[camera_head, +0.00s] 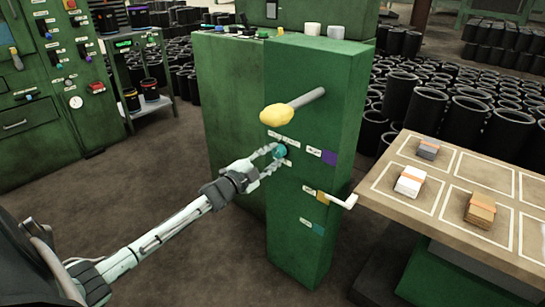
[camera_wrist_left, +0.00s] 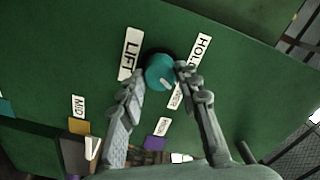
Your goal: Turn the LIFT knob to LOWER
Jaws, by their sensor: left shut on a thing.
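The teal LIFT knob (camera_head: 281,151) is on the front of the green cabinet, below the yellow-ended lever. In the left wrist view the same knob (camera_wrist_left: 159,73) has a short pale mark on its lower part. The LIFT label (camera_wrist_left: 129,54) is left of it and a HOLD label (camera_wrist_left: 203,50) is right of it. A third label (camera_wrist_left: 176,94), ending in "WER", is partly hidden behind a finger. My left gripper (camera_head: 269,158) is shut on the knob, one finger on each side of it. My right gripper is not in view.
A lever with a yellow end (camera_head: 277,114) juts out above the knob. A white handle (camera_head: 343,201) sticks out lower right. A wooden table (camera_head: 392,171) with small stacks stands right of the cabinet. Black sleeves (camera_head: 470,115) fill the back. The floor left of the cabinet is clear.

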